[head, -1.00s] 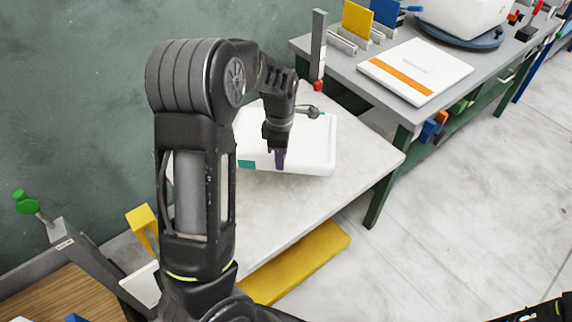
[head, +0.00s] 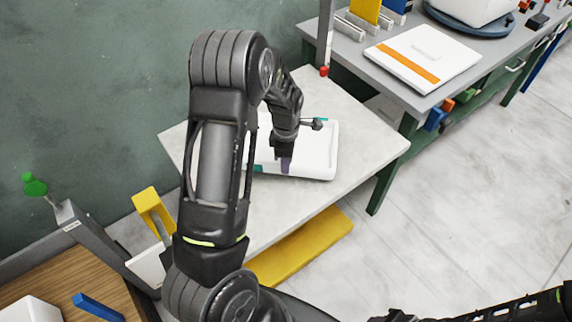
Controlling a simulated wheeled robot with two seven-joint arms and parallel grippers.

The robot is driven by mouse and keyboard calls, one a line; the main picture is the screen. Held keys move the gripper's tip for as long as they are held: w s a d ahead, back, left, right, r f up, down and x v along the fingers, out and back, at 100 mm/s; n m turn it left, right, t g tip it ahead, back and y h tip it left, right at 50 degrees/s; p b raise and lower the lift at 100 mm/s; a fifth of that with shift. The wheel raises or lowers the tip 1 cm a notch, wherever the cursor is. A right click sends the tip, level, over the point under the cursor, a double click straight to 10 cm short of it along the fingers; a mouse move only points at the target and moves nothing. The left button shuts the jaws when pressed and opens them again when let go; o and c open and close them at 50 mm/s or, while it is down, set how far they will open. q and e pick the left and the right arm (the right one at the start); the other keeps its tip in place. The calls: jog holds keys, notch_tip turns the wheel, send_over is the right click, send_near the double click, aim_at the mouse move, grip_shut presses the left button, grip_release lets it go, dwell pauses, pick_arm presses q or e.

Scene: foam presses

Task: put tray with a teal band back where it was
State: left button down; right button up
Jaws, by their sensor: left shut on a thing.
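The white tray with a teal band (head: 318,152) is on or just above the pale table top (head: 365,135); I cannot tell whether it touches. Only small teal parts show, as my left arm covers much of the tray. My left gripper (head: 286,165) points down at the tray's near side and is shut on it. My right arm comes in at the bottom right, and its fingers are not clearly seen.
A white tray with an orange band (head: 424,56) lies on the grey bench (head: 385,80) at the back right. A yellow beam (head: 300,248) runs below the pale table's front edge. A wooden surface (head: 60,285) with a blue bar (head: 98,306) is at the lower left.

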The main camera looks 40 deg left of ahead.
pick_arm(q)
jog(key=shift+f, duration=0.65)
jog(key=shift+f, duration=0.1)
jog(key=shift+f, duration=0.15)
jog(key=c, duration=1.4)
grip_release()
jog(key=shift+c, duration=0.2)
notch_tip(320, 180, up, 12)
jog(key=b, duration=0.1)
jog(key=shift+r, duration=0.25)
